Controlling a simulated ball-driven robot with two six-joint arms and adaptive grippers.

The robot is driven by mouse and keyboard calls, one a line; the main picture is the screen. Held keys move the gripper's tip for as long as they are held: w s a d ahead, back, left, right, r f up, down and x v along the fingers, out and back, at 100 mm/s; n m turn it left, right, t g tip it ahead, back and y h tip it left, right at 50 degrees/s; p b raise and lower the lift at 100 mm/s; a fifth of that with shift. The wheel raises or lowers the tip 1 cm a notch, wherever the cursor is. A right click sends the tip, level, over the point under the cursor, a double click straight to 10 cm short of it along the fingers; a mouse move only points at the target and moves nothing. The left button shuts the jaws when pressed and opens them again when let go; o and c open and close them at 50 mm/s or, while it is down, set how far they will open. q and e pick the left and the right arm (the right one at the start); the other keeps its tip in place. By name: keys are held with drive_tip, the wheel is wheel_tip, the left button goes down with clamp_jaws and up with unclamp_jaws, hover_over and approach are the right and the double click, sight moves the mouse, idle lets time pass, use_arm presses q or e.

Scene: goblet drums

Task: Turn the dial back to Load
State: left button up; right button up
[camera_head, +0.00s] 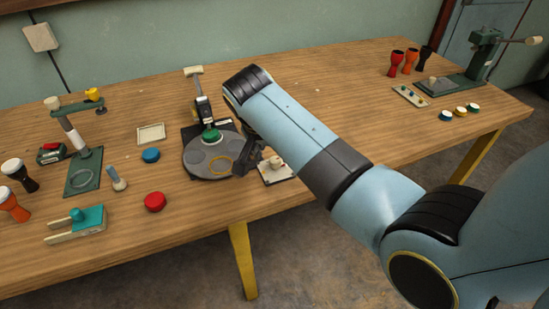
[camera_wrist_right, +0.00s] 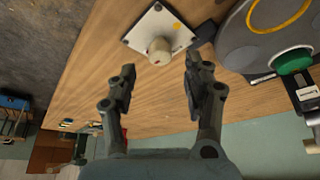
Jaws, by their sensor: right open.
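The dial is a cream knob (camera_wrist_right: 160,50) on a small white plate (camera_wrist_right: 146,28) with dark corner screws; the plate also shows in the head view (camera_head: 279,174). The knob has a small red mark on its side, and a yellow mark (camera_wrist_right: 177,26) lies on the plate. The dial's lettering is not readable. My right gripper (camera_wrist_right: 160,72) is open and empty, its fingers on either side of the knob in the picture, apparently short of it. In the head view the right gripper (camera_head: 254,158) is partly hidden by my arm. My left gripper is not in view.
Beside the dial stands a grey turntable (camera_head: 203,160) with a green cap (camera_head: 211,136) and an upright press. A red disc (camera_head: 155,202), blue disc (camera_head: 151,155) and teal-topped fixture (camera_head: 78,222) lie left. The table's front edge is near the dial.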

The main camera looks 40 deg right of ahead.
sight(275, 159)
drive_tip(key=shift+x, duration=1.95)
clamp_jaws()
